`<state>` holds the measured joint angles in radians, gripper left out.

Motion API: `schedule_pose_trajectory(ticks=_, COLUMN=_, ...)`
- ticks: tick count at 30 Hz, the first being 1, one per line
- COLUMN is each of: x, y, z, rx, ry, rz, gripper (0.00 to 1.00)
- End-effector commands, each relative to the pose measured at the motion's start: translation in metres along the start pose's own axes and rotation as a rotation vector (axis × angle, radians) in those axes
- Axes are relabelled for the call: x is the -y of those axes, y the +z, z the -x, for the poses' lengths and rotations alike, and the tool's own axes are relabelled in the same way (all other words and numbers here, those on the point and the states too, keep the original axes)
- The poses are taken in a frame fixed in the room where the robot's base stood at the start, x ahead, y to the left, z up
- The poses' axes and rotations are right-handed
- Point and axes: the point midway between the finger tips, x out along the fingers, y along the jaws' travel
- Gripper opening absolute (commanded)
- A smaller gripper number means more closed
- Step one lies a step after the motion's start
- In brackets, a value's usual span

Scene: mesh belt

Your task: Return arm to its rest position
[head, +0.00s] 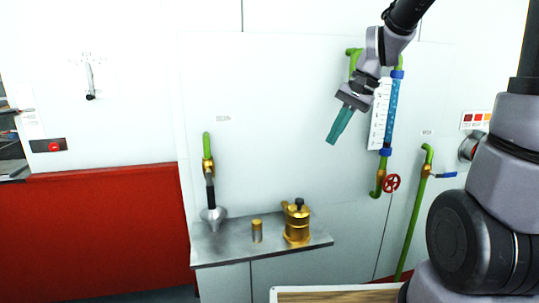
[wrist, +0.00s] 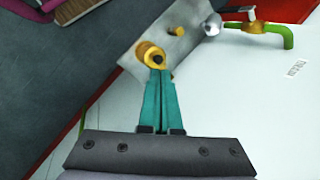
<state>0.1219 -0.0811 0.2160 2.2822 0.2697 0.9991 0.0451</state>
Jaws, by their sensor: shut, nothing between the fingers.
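My gripper (head: 340,126) hangs from my arm at the upper right of the head view, in front of the white wall panel and left of the blue sight gauge. Its teal fingers are together with nothing between them, pointing down and slightly left. In the wrist view my gripper (wrist: 159,75) shows the same closed fingers. Their tips overlap the brass pot (wrist: 150,54) in that picture, but the head view shows the gripper well above the shelf, apart from it.
A metal shelf (head: 215,248) holds a brass pot (head: 297,222) and a small brass cylinder (head: 257,231). A funnel (head: 213,214) hangs under a green pipe. The sight gauge (head: 391,112), red handwheel (head: 392,183) and blue-handled valve (head: 445,174) are at right. Open space lies before the panel.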

Motion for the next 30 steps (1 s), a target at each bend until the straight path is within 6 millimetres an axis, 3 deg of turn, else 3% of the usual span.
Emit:
schedule_pose_trajectory(ticks=1, x=-0.006, y=0.007, z=0.019, rx=-0.06, ry=-0.002, rz=0.037, gripper=0.0)
schedule_pose_trajectory(ticks=6, x=-0.031, y=0.027, z=0.07, rx=-0.238, ry=-0.005, rz=0.143, gripper=0.0)
schedule_pose_trajectory(ticks=13, x=-0.066, y=0.054, z=0.12, rx=-0.438, ry=-0.025, rz=0.253, gripper=0.0)
schedule_pose_trajectory(ticks=19, x=-0.083, y=0.066, z=0.137, rx=-0.519, ry=-0.036, rz=0.296, gripper=0.0)
schedule_pose_trajectory(ticks=30, x=-0.085, y=0.067, z=0.139, rx=-0.529, ry=-0.037, rz=0.302, gripper=0.0)
